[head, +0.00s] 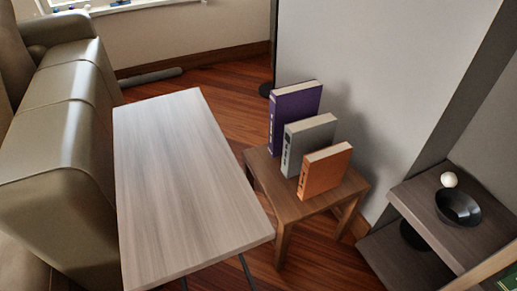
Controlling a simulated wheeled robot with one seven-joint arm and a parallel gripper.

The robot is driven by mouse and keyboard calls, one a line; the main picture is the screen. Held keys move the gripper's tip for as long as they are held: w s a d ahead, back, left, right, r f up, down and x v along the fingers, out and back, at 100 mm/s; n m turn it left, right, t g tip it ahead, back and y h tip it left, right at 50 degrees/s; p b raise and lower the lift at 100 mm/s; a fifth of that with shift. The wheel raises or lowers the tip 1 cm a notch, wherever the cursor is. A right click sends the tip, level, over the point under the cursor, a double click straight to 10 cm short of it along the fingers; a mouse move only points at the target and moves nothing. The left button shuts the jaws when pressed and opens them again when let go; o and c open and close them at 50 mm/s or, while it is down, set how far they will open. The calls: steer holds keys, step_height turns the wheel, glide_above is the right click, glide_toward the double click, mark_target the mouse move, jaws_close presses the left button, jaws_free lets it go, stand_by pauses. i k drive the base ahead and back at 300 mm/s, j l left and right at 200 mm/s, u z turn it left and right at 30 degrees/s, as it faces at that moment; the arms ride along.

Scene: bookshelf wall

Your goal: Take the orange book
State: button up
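The orange book (326,171) stands upright on a small brown wooden stool (342,198). It is the nearest and shortest of three books in a row. A grey book (311,141) stands just behind it, and a taller purple book (296,112) stands behind the grey one. My gripper is not in view.
A long light wood table (185,185) stands left of the stool. A tan sofa (62,150) is at the far left. A white wall (390,90) rises behind the stool. A dark shelf (425,202) at right holds a black bowl (458,207) and white ball (449,179).

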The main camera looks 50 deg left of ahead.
mark_target(322, 170)
steer(key=u, duration=1.6)
